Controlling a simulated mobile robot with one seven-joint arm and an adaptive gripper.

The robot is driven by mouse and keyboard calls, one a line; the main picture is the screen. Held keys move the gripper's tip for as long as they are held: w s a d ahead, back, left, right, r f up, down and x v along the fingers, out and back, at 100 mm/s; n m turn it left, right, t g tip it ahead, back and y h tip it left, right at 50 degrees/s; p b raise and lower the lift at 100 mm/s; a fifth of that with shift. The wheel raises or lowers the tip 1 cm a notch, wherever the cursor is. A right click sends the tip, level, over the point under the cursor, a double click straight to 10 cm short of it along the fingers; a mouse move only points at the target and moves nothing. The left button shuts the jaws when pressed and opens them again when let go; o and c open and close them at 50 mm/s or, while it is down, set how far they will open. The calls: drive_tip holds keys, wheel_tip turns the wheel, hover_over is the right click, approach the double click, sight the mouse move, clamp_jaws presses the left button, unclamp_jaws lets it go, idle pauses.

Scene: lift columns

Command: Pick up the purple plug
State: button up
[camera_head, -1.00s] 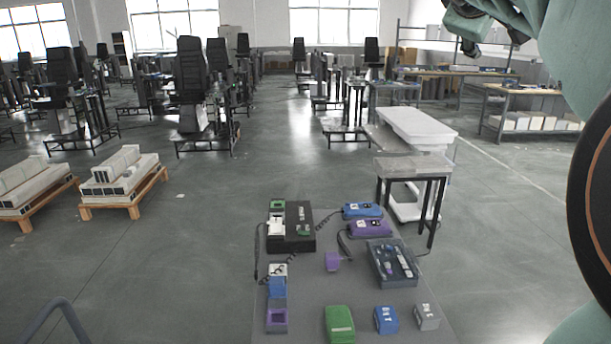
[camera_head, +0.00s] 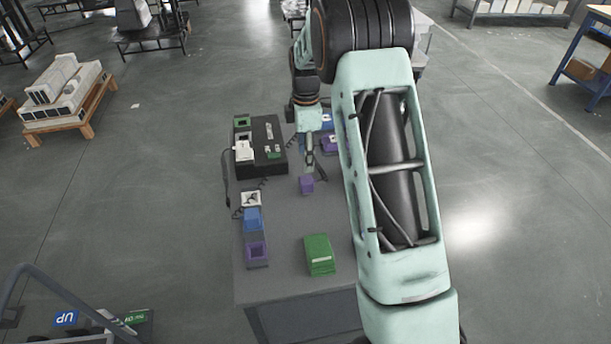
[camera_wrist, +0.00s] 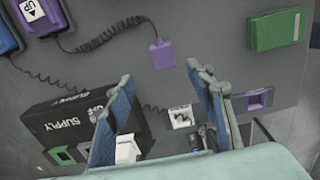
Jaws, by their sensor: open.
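The purple plug (camera_head: 306,184) is a small purple block lying on the grey table (camera_head: 283,284). In the wrist view the plug (camera_wrist: 162,54) lies beyond my fingertips, roughly in line with the gap between them. A dark coiled cord runs to it from the upper left. My gripper (camera_head: 309,167) points down over the table, close behind the plug in the head view. In the wrist view my gripper (camera_wrist: 161,76) has its fingers spread, with nothing held between the tips. The plug is fully visible and apart from the fingers.
A black supply box (camera_head: 263,148) with a white plug (camera_head: 244,152) stands at back left. White, blue (camera_head: 252,219) and purple (camera_head: 256,252) sockets line the left side. A green box (camera_head: 319,254) is in front. A purple box (camera_head: 329,143) is partly hidden behind my arm.

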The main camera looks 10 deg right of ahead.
sight(306, 179)
drive_tip(key=f, duration=0.3)
drive_tip(key=f+p, duration=0.1)
drive_tip(key=f, duration=0.2)
drive_tip(key=f+p, duration=0.1)
drive_tip(key=f, duration=0.3)
drive_tip(key=shift+s+f, duration=0.1)
drive_tip(key=shift+s, duration=0.15)
drive_tip(key=c, duration=1.3)
